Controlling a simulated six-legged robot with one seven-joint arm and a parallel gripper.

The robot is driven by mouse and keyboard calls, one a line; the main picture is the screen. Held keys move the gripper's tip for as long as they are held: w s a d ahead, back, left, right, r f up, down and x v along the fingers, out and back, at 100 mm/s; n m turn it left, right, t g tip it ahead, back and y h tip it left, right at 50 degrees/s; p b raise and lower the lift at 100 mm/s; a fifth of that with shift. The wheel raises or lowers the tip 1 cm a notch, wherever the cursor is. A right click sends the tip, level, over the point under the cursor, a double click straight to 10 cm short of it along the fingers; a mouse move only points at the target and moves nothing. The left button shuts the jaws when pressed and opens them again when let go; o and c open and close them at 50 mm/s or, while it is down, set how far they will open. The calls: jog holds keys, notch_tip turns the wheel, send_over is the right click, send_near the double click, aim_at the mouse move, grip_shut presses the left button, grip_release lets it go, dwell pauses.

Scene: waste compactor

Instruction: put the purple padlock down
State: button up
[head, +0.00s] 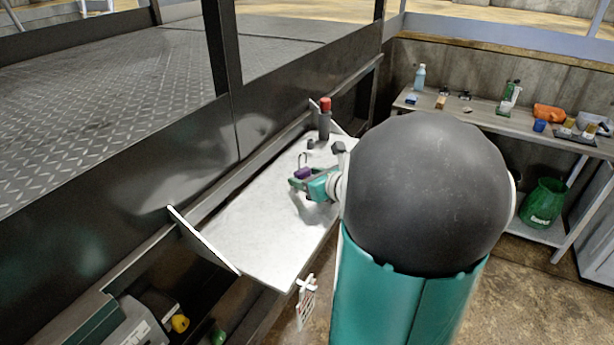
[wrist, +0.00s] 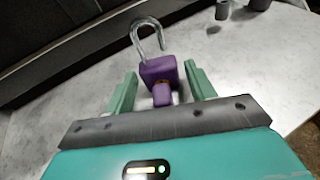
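The purple padlock (wrist: 160,75) sits between the two green fingers of my gripper (wrist: 161,82) in the wrist view. Its open metal shackle (wrist: 147,33) points away from the gripper. In the head view the padlock (head: 303,173) shows at the fingertips of my gripper (head: 300,180), over the pale shelf (head: 255,235), shackle upward. I cannot tell whether its underside touches the shelf.
A red-topped dark cylinder (head: 325,118) stands at the shelf's far end. The near part of the shelf is clear. A dark metal wall (head: 150,150) runs along its left. A workbench (head: 480,118) with bottles and small items stands at the right, above a green bucket (head: 543,203).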

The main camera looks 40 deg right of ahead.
jog(key=shift+o, duration=0.3)
jog(key=shift+r, duration=0.1)
